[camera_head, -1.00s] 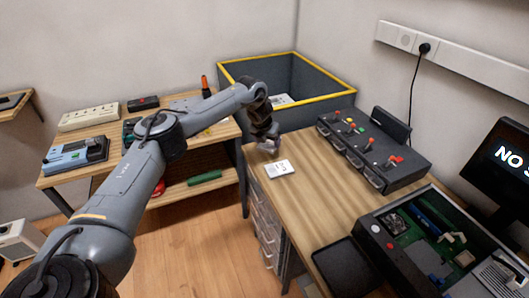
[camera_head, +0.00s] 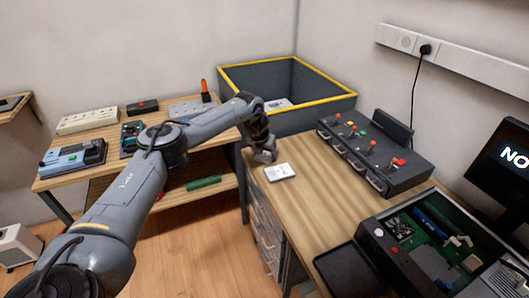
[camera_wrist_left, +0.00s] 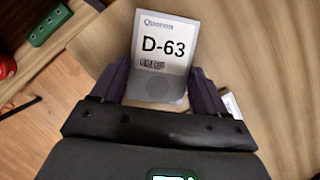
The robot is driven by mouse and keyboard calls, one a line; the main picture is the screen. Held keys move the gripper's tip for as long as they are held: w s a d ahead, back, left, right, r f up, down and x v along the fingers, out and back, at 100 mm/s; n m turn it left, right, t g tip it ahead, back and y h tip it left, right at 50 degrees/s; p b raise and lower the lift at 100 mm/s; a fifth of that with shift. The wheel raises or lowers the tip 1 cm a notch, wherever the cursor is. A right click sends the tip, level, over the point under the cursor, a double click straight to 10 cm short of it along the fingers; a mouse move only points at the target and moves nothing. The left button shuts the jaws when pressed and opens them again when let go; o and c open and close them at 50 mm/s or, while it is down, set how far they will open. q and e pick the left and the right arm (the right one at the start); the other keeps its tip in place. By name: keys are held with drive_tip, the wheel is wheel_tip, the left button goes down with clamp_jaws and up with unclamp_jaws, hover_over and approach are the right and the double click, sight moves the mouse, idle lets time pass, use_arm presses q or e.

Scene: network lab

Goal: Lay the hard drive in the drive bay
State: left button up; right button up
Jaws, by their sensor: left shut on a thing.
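My left gripper (camera_head: 264,154) is at the far left end of the wooden desk, low over its edge. In the left wrist view the gripper (camera_wrist_left: 165,95) is shut on a hard drive (camera_wrist_left: 161,60) with a white label reading D-63. In the head view this drive cannot be told apart from the gripper. The open computer case (camera_head: 375,232) lies at the desk's right front, with a green board inside. A flat grey area (camera_head: 434,262) in it may be the drive bay; I cannot tell. My right gripper is not in view.
A second white-labelled item (camera_head: 280,171) lies on the desk beside the gripper. A dark panel with levers (camera_head: 385,172) stands at the desk's back. A yellow-rimmed bin (camera_head: 325,101) is behind. The middle of the desk (camera_head: 325,200) is clear.

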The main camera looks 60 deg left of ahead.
use_arm(q)
drive_tip(key=o, duration=1.2)
drive_tip(key=shift+f, duration=0.1)
drive_tip(key=p+v, duration=0.4)
drive_tip(key=v, duration=0.8)
drive_tip(key=shift+r, duration=0.2)
